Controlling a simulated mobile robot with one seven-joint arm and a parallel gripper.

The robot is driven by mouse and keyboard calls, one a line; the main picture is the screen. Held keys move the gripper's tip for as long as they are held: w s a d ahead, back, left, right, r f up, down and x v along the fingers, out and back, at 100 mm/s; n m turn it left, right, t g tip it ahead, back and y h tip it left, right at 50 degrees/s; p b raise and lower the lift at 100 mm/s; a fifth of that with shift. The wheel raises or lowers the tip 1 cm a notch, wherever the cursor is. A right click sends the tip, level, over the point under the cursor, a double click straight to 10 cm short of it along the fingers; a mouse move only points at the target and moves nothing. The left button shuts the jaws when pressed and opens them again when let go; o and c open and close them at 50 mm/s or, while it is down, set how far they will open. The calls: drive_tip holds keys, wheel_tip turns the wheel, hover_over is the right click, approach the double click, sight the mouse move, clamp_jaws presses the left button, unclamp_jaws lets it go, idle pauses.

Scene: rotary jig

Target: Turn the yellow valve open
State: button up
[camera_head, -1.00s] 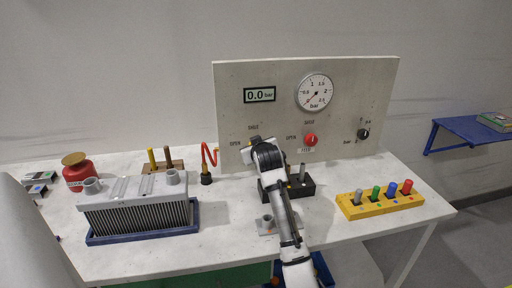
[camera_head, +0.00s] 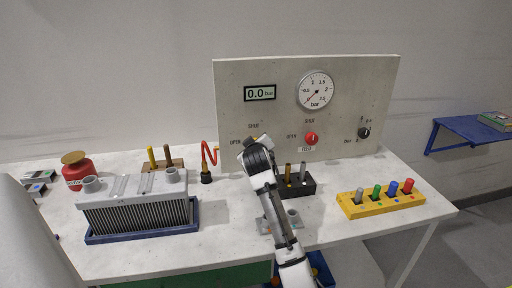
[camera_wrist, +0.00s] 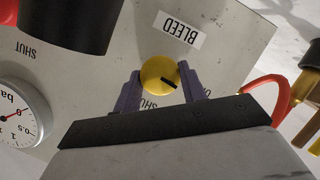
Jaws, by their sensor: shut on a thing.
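The yellow valve (camera_wrist: 156,74) is a round knob with a black pointer mark, seen upside down in the wrist view. My gripper (camera_wrist: 159,80) has its purple fingers on either side of the knob, shut on it. The pointer slants to the lower right in that view, between the partly hidden SHUT and OPEN labels. A BLEED label (camera_wrist: 181,29) lies on the far side of the knob. In the head view my gripper (camera_head: 251,146) is at the left part of the grey panel (camera_head: 230,100) and mostly hides the valve.
A red knob (camera_head: 311,138), a dial gauge (camera_head: 316,90) and a display reading 0.0 bar (camera_head: 260,93) are on the panel. A red hose (camera_head: 210,153) stands left of my gripper. A black block with pegs (camera_head: 304,187) is close to my arm on the right.

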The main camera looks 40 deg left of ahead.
drive_tip(key=shift+a+n+t, duration=0.1)
drive_tip(key=shift+n+t, duration=0.2)
drive_tip(key=shift+n, duration=0.1)
idle(0.3)
drive_tip(key=o, duration=1)
drive_tip(key=shift+c, duration=0.2)
drive_tip(key=shift+s, duration=0.15)
drive_tip(key=b+v, duration=0.3)
drive_tip(key=v, duration=1)
drive_tip(key=shift+s+r, duration=0.2)
drive_tip(key=shift+s, duration=0.1)
